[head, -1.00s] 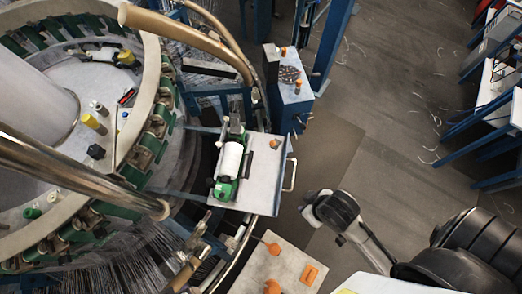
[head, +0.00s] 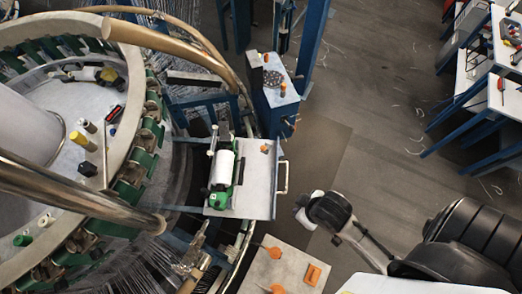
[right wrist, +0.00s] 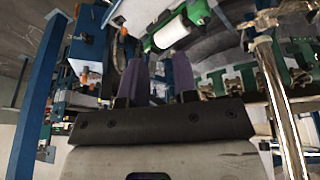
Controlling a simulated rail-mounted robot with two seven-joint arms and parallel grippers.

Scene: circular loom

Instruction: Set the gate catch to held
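A pale flat plate (head: 257,185) with a white bar handle (head: 282,177) sits at the rim of the loom, probably the gate. A small brown-orange piece (head: 265,149) is on its upper part; I cannot tell whether this is the catch or how it is set. A green shuttle with a white bobbin (head: 223,167) lies on the plate's left side; it also shows in the right wrist view (right wrist: 172,35). My right gripper (head: 301,213) is below and right of the handle, apart from it. Its two purple fingers (right wrist: 160,82) stand apart, empty. My left gripper is out of view.
A blue cabinet (head: 275,98) stands above the plate. A table with orange parts (head: 290,262) is below it. The loom ring (head: 120,140) and a thick tan rail (head: 165,50) fill the left. Open floor (head: 370,130) lies right; benches (head: 480,115) stand far right.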

